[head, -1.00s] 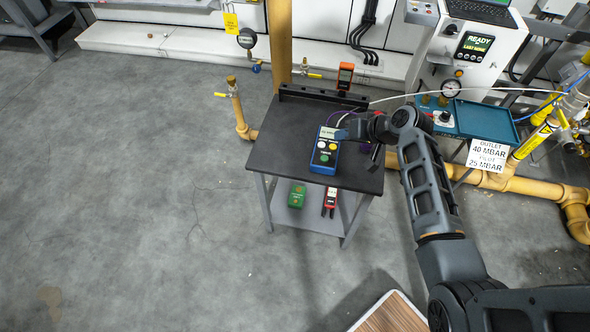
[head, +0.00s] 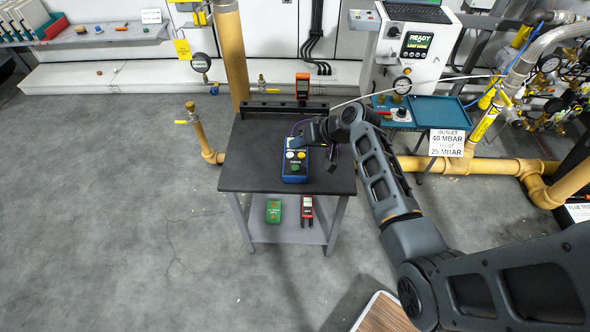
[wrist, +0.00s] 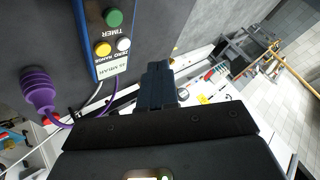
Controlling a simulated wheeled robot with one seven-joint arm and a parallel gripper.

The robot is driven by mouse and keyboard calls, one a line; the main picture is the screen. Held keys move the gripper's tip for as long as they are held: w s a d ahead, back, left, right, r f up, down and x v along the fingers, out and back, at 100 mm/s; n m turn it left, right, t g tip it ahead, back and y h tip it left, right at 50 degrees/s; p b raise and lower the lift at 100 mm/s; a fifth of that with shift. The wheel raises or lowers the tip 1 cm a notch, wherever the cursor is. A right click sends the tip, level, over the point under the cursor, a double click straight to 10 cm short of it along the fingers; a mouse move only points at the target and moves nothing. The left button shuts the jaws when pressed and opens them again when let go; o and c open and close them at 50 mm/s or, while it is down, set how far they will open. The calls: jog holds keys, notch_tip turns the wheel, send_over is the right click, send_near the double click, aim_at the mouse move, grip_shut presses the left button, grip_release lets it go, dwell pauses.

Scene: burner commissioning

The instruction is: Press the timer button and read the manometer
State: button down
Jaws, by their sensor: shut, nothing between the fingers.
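The blue manometer (head: 294,174) lies on the dark tabletop of a small stand. It has a white, a yellow and a green button. In the wrist view the manometer (wrist: 110,45) shows at the upper left. The green timer button (wrist: 114,17) is clear there, with "TIMER" beside it, and in the head view it shows small (head: 295,168). The lit display (wrist: 113,68) reads in MBAR; its digits are too small to be sure of. My gripper (wrist: 158,72) is shut and empty, beside the display end.
An orange device (head: 302,84) stands at the tabletop's back edge. A purple hose (wrist: 38,90) lies beside the manometer. Green (head: 273,211) and red (head: 307,209) devices lie on the lower shelf. Yellow pipes (head: 480,165) run right of the stand. The floor at left is clear.

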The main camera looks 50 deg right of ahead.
aim_at(298, 168)
notch_tip(298, 168, down, 7)
jog(key=b, duration=0.5)
jog(key=shift+r, duration=0.1)
dwell(1.7)
jog(key=shift+f, duration=0.4)
jog(key=shift+f+b, duration=0.5)
dwell(0.6)
jog(key=shift+r, duration=0.1)
jog(key=shift+r+p, duration=0.8)
jog(key=shift+r, duration=0.1)
notch_tip(298, 168, up, 5)
jog(key=p, duration=0.4)
